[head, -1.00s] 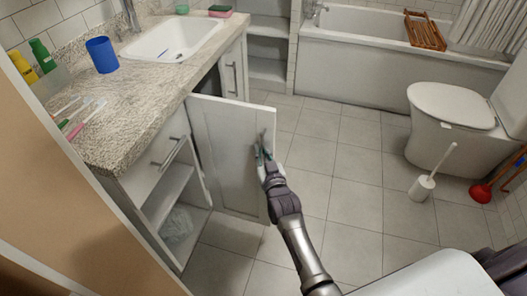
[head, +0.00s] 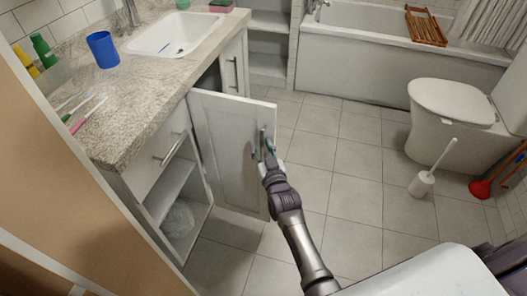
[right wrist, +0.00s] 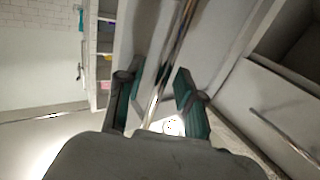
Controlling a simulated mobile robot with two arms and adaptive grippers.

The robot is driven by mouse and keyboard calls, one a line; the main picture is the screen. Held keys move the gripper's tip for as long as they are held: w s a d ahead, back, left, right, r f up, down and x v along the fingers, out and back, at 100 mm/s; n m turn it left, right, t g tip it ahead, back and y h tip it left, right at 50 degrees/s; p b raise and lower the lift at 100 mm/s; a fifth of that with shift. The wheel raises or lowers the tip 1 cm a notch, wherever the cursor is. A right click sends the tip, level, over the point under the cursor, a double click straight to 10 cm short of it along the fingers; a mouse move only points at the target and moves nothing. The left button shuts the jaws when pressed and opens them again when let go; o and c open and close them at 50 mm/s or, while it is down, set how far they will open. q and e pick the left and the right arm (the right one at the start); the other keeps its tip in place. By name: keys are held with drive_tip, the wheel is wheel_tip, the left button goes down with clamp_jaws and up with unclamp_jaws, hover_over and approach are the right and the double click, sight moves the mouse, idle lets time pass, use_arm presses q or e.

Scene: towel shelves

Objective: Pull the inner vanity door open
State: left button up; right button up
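The white vanity door (head: 222,145) stands swung out from the cabinet, with the dark interior showing behind it. Its metal bar handle (head: 264,138) is near the free edge. My right gripper (head: 264,152) is at this handle. In the right wrist view the handle bar (right wrist: 166,75) runs between the two teal-padded fingers (right wrist: 163,98), with gaps seen beside it, so the fingers look open around it. My left gripper is not in view.
Another vanity door (head: 232,68) is closed farther back. The counter (head: 150,85) holds a blue cup (head: 102,50). A toilet (head: 450,125) and toilet brush (head: 423,183) stand at right. The tiled floor (head: 335,190) right of the door is clear.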

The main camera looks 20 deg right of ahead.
drive_tip(key=s, duration=1.2)
drive_tip(key=shift+a, duration=0.3)
drive_tip(key=shift+f, duration=0.1)
drive_tip(key=s+a+f+n+g+y, duration=0.1)
drive_tip(key=s+f+g, duration=0.55)
drive_tip(key=f, duration=0.75)
drive_tip(key=s+f+n+g+y, duration=0.1)
drive_tip(key=s+f+g, duration=0.3)
drive_tip(key=s+f, duration=0.8)
drive_tip(key=s+d+f+g+h, duration=0.1)
drive_tip(key=s+d+f+g, duration=0.15)
drive_tip(key=s+f, duration=0.3)
drive_tip(key=s+d+f+g, duration=0.1)
drive_tip(key=s+f+g, duration=0.2)
drive_tip(key=s+f, duration=0.3)
use_arm(q)
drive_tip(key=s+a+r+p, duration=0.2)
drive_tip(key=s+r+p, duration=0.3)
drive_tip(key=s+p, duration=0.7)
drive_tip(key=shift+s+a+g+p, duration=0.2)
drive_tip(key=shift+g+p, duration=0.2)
drive_tip(key=shift+p, duration=0.6)
use_arm(e)
drive_tip(key=s+d+r+n+g, duration=0.1)
drive_tip(key=s+r, duration=0.5)
drive_tip(key=s, duration=0.6)
drive_tip(key=shift+d, duration=0.6)
